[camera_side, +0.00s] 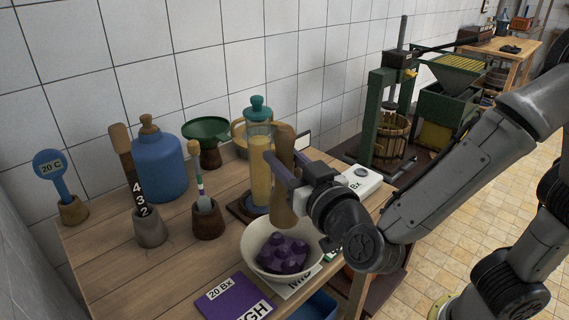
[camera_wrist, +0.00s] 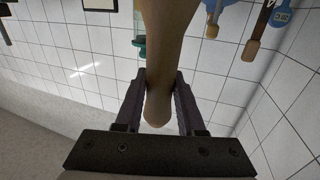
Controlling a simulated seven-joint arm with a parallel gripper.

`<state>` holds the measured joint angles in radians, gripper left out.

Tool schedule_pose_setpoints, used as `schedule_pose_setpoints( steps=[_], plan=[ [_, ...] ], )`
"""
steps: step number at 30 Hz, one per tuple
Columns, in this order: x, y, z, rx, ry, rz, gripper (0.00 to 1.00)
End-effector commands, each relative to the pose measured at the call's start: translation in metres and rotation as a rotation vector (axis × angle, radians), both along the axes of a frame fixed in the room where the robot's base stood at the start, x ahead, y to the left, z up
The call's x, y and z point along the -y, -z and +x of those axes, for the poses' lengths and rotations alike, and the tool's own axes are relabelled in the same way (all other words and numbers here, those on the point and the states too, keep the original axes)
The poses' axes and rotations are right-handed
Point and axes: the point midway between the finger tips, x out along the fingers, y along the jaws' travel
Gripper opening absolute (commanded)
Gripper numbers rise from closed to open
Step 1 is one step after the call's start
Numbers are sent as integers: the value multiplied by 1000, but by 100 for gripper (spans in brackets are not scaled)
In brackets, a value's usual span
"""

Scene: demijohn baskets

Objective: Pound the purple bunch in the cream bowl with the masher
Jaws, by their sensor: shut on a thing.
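The cream bowl (camera_side: 251,247) sits near the front right edge of the wooden table. The purple bunch (camera_side: 284,253) lies inside it as a cluster of rounded lumps. My gripper (camera_side: 276,168) is shut on the brown wooden masher (camera_side: 284,205), which stands nearly upright above the bowl. The masher's lower end is close over the bunch; I cannot tell whether it touches. In the wrist view the masher (camera_wrist: 164,50) runs between the two dark fingers (camera_wrist: 160,100), with its rounded end near the palm.
A glass cylinder (camera_side: 261,175) with yellow liquid stands just behind the masher. A purple card (camera_side: 235,299) lies in front of the bowl, and a blue container (camera_side: 315,308) is at the front edge. A white device (camera_side: 360,181) is to the right. A blue bottle (camera_side: 159,166) and several pots stand left.

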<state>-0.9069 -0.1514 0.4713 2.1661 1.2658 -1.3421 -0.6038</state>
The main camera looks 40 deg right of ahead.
Motion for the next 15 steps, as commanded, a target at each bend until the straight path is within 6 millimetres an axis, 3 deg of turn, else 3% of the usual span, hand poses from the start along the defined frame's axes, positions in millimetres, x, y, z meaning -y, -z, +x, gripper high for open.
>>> schedule_pose_setpoints(
  steps=[8, 15],
  plan=[
    [0, -5, 0, 5, 0, 4, 0],
    [0, -31, 0, 7, 0, 5, 0]
  ],
)
